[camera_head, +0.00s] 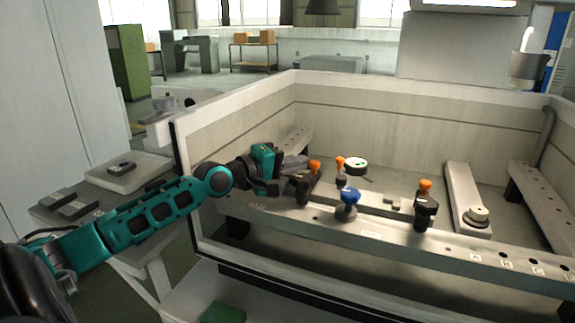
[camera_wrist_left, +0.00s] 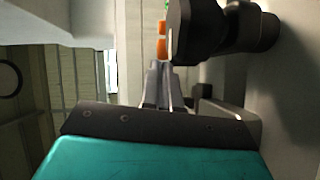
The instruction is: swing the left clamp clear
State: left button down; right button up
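The left clamp (camera_head: 302,186) has a black body and an orange knob (camera_head: 315,166); it stands on the left part of the front rail (camera_head: 385,230). My left gripper (camera_head: 304,162) reaches in from the left, its grey fingers close together with their tips at the orange knob. In the left wrist view the fingers (camera_wrist_left: 163,68) look shut, with orange (camera_wrist_left: 161,42) just beyond the tips and a black clamp part (camera_wrist_left: 198,30) to the right. Whether they touch the knob I cannot tell. My right gripper is not in view.
A blue knob (camera_head: 348,196) stands right of the left clamp. Another orange knob (camera_head: 340,162) and a white round part (camera_head: 356,163) are behind. A second black clamp (camera_head: 426,212) stands further right.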

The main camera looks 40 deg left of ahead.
pick_arm(q)
jog(key=shift+s, duration=0.1)
jog(key=v, duration=0.4)
jog(key=shift+s+f, duration=0.15)
jog(key=b+v, duration=0.1)
jog(key=v, duration=0.7)
jog(key=shift+s+a+r, duration=0.15)
jog(key=shift+s+r, duration=0.05)
jog(key=shift+r, duration=0.05)
